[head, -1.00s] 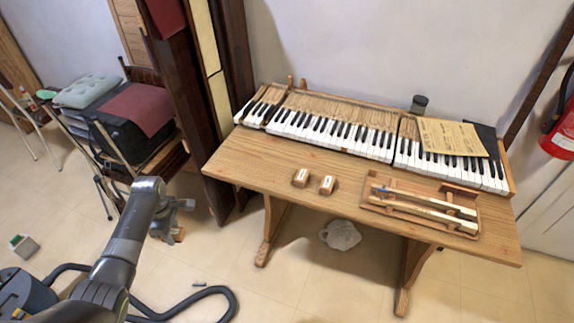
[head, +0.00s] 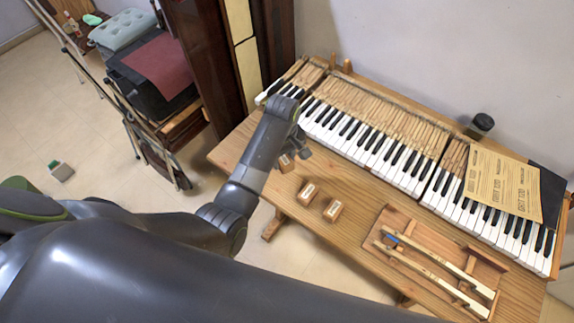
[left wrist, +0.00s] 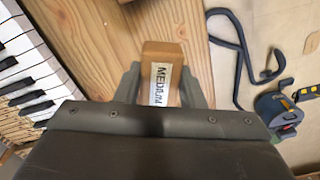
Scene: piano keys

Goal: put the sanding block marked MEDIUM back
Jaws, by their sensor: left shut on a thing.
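The sanding block marked MEDIUM (left wrist: 161,72) is a brown block with a white label, held between the fingers of my left gripper (left wrist: 160,85) in the left wrist view. In the head view the left gripper (head: 290,150) is over the left end of the wooden table (head: 235,150), with part of the block (head: 286,163) showing below it. Two similar labelled blocks, one (head: 307,193) and another (head: 333,210), stand side by side on the table to the right of the gripper. Their labels are too small to read. My right gripper does not show.
A row of piano keys (head: 372,146) lies along the back of the table. A wooden tray (head: 397,221) with two long sticks is at the right. A paper sheet (head: 503,184) and a dark jar (head: 480,126) are at the back. Bare tabletop lies around the two blocks.

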